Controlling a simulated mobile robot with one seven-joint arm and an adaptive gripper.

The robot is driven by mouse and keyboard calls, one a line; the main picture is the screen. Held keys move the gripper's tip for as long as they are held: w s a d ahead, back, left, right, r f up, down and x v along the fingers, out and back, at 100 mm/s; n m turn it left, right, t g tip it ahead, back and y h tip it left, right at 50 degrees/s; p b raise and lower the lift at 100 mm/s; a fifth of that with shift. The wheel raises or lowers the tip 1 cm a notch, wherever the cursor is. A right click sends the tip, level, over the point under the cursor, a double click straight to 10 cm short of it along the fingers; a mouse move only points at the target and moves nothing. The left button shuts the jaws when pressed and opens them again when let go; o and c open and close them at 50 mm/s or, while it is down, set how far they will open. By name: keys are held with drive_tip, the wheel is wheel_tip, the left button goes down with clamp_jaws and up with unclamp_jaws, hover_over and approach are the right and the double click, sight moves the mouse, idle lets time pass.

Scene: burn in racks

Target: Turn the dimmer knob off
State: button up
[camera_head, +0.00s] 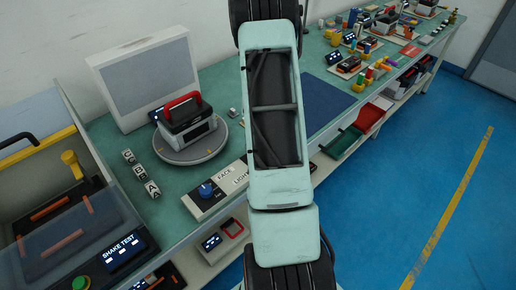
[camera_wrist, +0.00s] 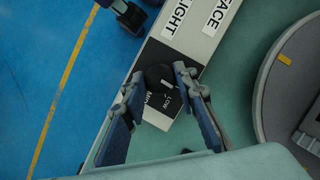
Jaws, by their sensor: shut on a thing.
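The fingertips partly cover the knob's sides. The knob's exact setting is hard to read.
A round turntable (camera_head: 187,153) holding a black-and-grey device with a red handle (camera_head: 183,112) stands close behind the dimmer box. Small lettered cubes (camera_head: 140,172) lie to its left. My arm crosses the middle of the head view. Blue floor (camera_head: 400,200) is open at the right.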

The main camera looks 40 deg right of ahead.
drive_tip(key=shift+n, duration=0.3)
drive_tip(key=o, duration=1.2)
drive_tip(key=shift+c, duration=0.2)
drive_tip(key=v, duration=1.2)
